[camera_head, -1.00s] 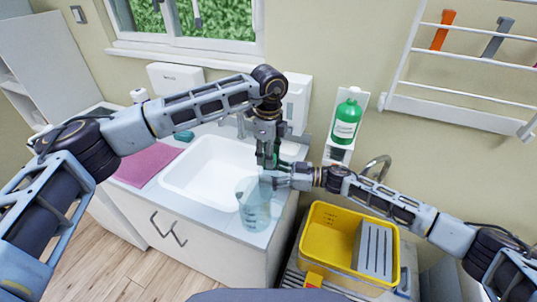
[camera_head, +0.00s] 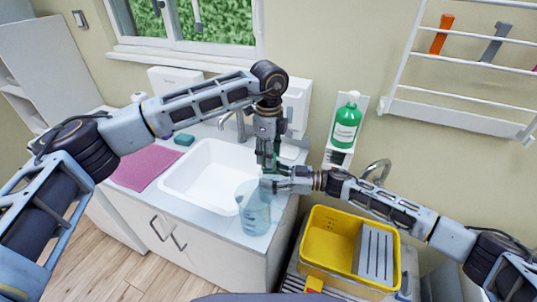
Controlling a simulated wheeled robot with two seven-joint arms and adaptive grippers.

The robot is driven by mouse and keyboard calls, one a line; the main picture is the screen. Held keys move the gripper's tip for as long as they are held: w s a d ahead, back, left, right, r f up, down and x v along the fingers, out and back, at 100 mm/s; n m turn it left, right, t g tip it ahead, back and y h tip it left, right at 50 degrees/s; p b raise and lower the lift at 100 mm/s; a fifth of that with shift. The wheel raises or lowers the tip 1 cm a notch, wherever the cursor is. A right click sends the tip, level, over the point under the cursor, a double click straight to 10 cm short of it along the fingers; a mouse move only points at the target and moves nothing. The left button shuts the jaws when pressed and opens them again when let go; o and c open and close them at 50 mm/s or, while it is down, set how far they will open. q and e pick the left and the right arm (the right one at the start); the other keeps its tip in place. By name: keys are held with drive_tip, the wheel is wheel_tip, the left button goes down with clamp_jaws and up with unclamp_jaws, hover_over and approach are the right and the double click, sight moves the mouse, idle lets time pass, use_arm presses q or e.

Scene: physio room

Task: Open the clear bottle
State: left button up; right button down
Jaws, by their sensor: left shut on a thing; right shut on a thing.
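My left gripper (camera_head: 268,160) points straight down above the front right corner of the sink counter, its fingers shut. My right gripper (camera_head: 268,184) comes in level from the right just below it, also shut. Dark green shows beside the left fingers. A see-through bluish jug (camera_head: 255,212) stands on the counter just below and in front of the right gripper.
The white sink (camera_head: 195,183) lies left of the grippers, with a pink cloth (camera_head: 146,165) and a teal block (camera_head: 184,139) beside it. A green bottle (camera_head: 346,128) sits on a wall holder. A yellow crate (camera_head: 325,250) stands at lower right. A rack (camera_head: 460,113) hangs at upper right.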

idle(0.4)
use_arm(q)
drive_tip(key=shift+r, duration=2.05)
use_arm(e)
drive_tip(key=shift+c, duration=2)
unclamp_jaws()
drive_tip(key=shift+d, duration=0.15)
drive_tip(key=s+d, duration=0.1)
drive_tip(key=d, duration=1)
drive_tip(key=shift+s+d, duration=0.25)
drive_tip(key=shift+d, duration=0.05)
